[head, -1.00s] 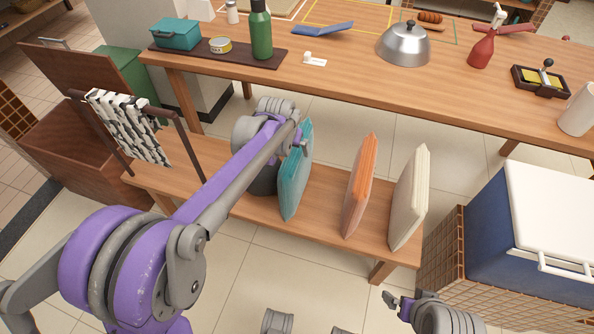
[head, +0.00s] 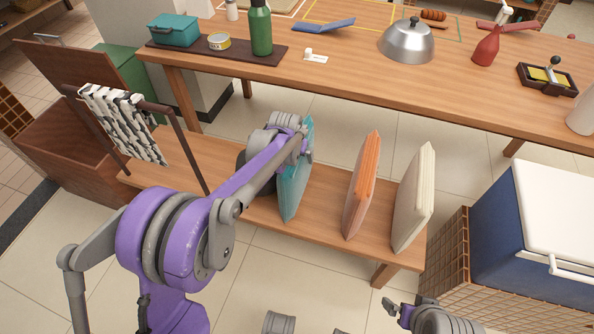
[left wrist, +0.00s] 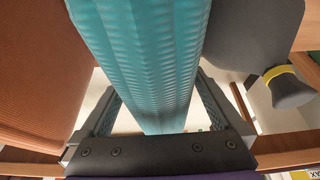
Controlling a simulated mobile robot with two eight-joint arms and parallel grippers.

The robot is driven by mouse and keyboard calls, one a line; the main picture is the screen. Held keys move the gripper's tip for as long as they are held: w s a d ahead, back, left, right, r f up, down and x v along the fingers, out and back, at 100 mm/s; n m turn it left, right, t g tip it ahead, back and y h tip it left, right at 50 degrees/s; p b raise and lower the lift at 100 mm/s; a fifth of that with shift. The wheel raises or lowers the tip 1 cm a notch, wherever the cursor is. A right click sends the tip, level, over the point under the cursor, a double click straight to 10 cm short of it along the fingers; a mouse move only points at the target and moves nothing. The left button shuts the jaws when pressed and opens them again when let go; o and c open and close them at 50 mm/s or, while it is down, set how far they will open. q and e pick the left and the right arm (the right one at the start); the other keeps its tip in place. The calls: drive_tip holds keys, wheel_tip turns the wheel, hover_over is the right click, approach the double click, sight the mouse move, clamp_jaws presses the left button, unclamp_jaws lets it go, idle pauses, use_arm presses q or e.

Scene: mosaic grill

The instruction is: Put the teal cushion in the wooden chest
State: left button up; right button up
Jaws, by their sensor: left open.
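The teal cushion (head: 292,188) stands on edge on the low wooden bench, partly hidden by my left arm. My left gripper (head: 304,150) is at its upper part. In the left wrist view the teal cushion (left wrist: 145,60) runs between the two spread fingers of my left gripper (left wrist: 160,112), with gaps visible near the fingers. The wooden chest (head: 78,160) stands at the left with its brown lid raised. Its inside is partly hidden by the rack. My right gripper (head: 392,304) is at the bottom edge, away from the cushions; its opening is unclear.
An orange cushion (head: 361,186) and a cream cushion (head: 413,198) stand to the right on the bench (head: 328,210). A dark grey object (left wrist: 245,35) is close beside the teal cushion. A long table (head: 345,75) lies behind.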

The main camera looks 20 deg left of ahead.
use_arm(q)
drive_tip(key=shift+f, duration=0.2)
idle(0.4)
clamp_jaws()
idle(0.5)
